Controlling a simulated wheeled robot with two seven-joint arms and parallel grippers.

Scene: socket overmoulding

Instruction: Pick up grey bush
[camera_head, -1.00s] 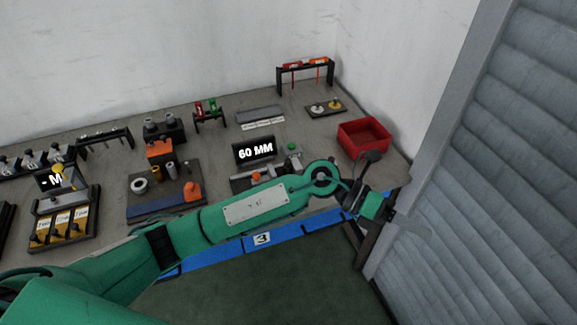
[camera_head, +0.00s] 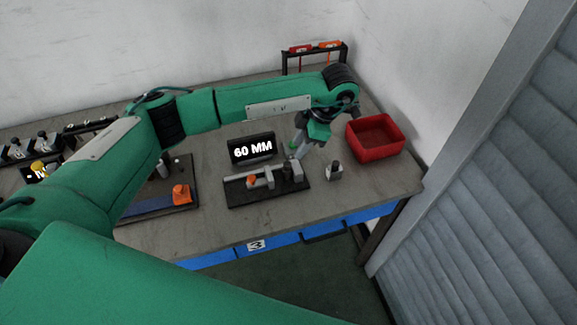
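I cannot pick out the grey bush for certain. A small grey piece with a dark top (camera_head: 335,171) stands on the table right of the fixture. A small pale cylinder (camera_head: 162,168) shows beside my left arm on a dark board (camera_head: 184,205), most of which the arm hides. My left gripper (camera_head: 295,152) points down over the right end of the black clamp fixture (camera_head: 268,192), left of the red bin. Its fingers are small and dark, and I cannot tell whether they are open or hold anything. My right gripper is not in view.
A red bin (camera_head: 376,137) stands at the right of the table. A "60 MM" display (camera_head: 252,149) stands behind the fixture. An orange block (camera_head: 181,194) is on the board. A rack with red and orange tools (camera_head: 315,50) is at the back. The front right tabletop is clear.

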